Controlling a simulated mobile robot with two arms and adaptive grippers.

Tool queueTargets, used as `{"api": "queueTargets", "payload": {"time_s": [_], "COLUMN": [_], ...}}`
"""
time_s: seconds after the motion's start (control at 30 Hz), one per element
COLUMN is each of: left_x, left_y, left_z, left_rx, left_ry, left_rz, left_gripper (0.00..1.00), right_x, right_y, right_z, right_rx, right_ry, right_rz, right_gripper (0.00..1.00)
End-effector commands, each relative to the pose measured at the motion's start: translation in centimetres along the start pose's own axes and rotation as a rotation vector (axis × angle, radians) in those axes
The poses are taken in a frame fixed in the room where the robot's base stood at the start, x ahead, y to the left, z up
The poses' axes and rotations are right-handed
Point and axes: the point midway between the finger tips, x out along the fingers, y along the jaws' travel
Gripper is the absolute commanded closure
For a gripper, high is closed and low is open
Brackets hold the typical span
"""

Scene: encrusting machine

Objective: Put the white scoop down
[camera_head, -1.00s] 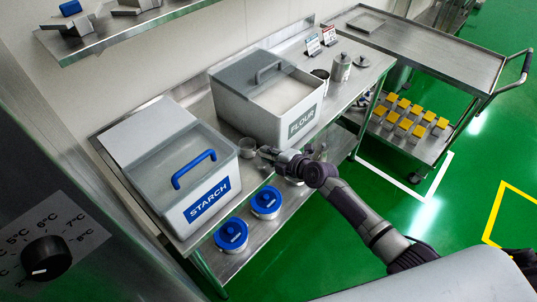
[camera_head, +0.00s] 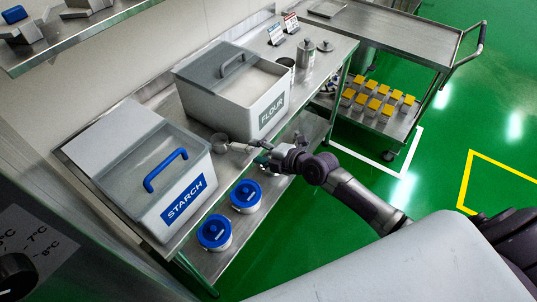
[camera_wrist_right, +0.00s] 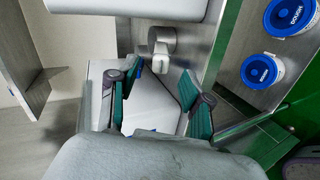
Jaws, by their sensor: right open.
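The white scoop (camera_head: 220,142) rests at the front edge of the steel counter, between the starch bin (camera_head: 125,200) and the flour bin (camera_head: 215,100). Its handle points toward my right gripper (camera_head: 268,158). In the right wrist view the scoop (camera_wrist_right: 161,40) lies just beyond the fingertips of my right gripper (camera_wrist_right: 161,72). The fingers are spread apart with nothing held between them, and look clear of the scoop. My left gripper is in neither current view.
Two blue-lidded tubs (camera_head: 245,195) stand on the lower shelf below my right gripper. A steel canister (camera_head: 306,53) and small sign cards stand on the counter past the flour bin. A cart (camera_head: 400,40) with yellow-topped items stands at the upper right.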

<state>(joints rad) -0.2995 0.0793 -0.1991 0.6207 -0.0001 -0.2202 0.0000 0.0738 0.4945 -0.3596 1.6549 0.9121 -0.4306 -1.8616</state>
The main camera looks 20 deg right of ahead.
Motion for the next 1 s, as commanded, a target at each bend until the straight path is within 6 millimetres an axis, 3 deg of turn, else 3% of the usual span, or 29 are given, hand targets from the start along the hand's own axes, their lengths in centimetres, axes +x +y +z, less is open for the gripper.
{"api": "queueTargets", "payload": {"time_s": [0.1,0.3,0.57,0.67,0.77,0.83,1.0], "left_x": [0.6,0.8,0.8,0.8,0.8,0.8,0.8], "left_y": [0.0,0.0,0.0,0.0,0.0,0.0,0.0], "left_z": [0.1,0.1,0.1,0.1,0.1,0.1,0.2], "left_rx": [0.0,0.0,0.0,0.001,0.001,0.001,0.001], "left_ry": [0.0,0.0,-0.001,-0.001,-0.001,-0.001,-0.001], "left_rz": [0.0,0.0,0.0,0.0,0.0,0.0,0.0], "left_gripper": [0.49,0.49,0.49,0.49,0.49,0.49,0.49], "right_x": [-2.2,-4.2,-4.5,-4.3,-3.7,-3.3,-4.2], "right_y": [-0.2,0.0,0.0,-0.9,-4.4,-8.6,-22.1], "right_z": [0.0,0.0,0.0,0.5,2.2,3.9,6.6], "right_rx": [-0.004,-0.002,0.001,0.032,0.142,0.269,0.628], "right_ry": [0.0,0.001,0.001,-0.015,-0.073,-0.14,-0.351], "right_rz": [-0.003,-0.001,0.0,-0.012,-0.054,-0.101,-0.225], "right_gripper": [0.51,0.51,0.51,0.51,0.51,0.51,0.51]}}
